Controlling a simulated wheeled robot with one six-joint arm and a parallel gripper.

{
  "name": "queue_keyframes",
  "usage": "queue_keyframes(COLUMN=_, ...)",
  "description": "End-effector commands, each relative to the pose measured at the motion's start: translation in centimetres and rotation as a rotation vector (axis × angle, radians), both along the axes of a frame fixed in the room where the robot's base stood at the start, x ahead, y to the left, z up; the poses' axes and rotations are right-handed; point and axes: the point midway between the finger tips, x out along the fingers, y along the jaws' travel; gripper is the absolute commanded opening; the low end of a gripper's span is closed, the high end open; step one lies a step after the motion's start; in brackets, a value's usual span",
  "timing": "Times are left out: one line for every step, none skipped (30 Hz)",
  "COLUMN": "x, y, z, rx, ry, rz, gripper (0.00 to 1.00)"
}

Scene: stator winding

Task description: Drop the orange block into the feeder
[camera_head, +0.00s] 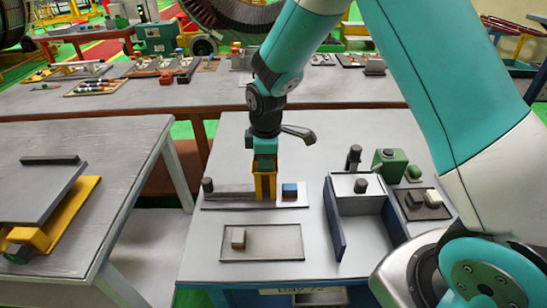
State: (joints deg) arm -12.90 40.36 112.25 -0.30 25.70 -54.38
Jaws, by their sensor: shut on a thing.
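My gripper (265,188) points straight down over the grey base plate (230,202) on the near table, with its yellow jaws low at the plate. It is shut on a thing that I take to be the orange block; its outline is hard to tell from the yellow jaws. I cannot tell whether it touches the plate. A blue block (290,190) sits on the plate just right of the jaws, and a dark knob (207,185) stands at its left end. No part is clearly marked as the feeder; a grey box with blue side panels (338,222) stands to the right.
A green unit (390,165) and a dark tray (411,211) with small blocks are at the right. My arm crosses the upper right.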

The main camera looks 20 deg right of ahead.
Motion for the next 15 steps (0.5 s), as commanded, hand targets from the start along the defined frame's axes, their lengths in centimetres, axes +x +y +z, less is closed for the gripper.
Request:
queue_keyframes(x=-1.9, y=-0.09, z=-3.56, rx=-0.007, ry=0.074, rz=0.008, gripper=0.07)
queue_keyframes(x=-1.81, y=-0.11, z=-3.77, rx=-0.007, ry=0.075, rz=0.008, gripper=0.07)
queue_keyframes(x=-1.82, y=-0.15, z=-4.08, rx=-0.008, ry=0.08, rz=0.008, gripper=0.07)
queue_keyframes(x=-1.92, y=-0.22, z=-4.31, rx=-0.008, ry=0.085, rz=0.008, gripper=0.07)
queue_keyframes(x=-1.96, y=-0.27, z=-4.38, rx=-0.009, ry=0.089, rz=0.008, gripper=0.07)
queue_keyframes(x=-2.0, y=-0.33, z=-4.41, rx=-0.009, ry=0.092, rz=0.008, gripper=0.07)
queue_keyframes(x=-2.04, y=-0.37, z=-4.4, rx=-0.009, ry=0.094, rz=0.008, gripper=0.07)
queue_keyframes(x=-2.08, y=-0.41, z=-4.39, rx=-0.01, ry=0.097, rz=0.008, gripper=0.07)
queue_keyframes(x=-2.12, y=-0.46, z=-4.39, rx=-0.01, ry=0.1, rz=0.008, gripper=0.07)
queue_keyframes(x=-2.14, y=-0.47, z=-4.39, rx=-0.01, ry=0.101, rz=0.008, gripper=0.07)
queue_keyframes(x=-2.16, y=-0.49, z=-4.39, rx=-0.01, ry=0.102, rz=0.009, gripper=0.07)
queue_keyframes(x=-2.16, y=-0.51, z=-4.39, rx=-0.01, ry=0.102, rz=0.009, gripper=0.37)
queue_keyframes(x=-2.17, y=-0.52, z=-4.39, rx=-0.01, ry=0.103, rz=0.009, gripper=0.44)
queue_keyframes(x=-2.16, y=-0.52, z=-4.39, rx=-0.01, ry=0.103, rz=0.009, gripper=0.49)
queue_keyframes(x=-2.16, y=-0.53, z=-4.39, rx=-0.01, ry=0.103, rz=0.009, gripper=0.49)
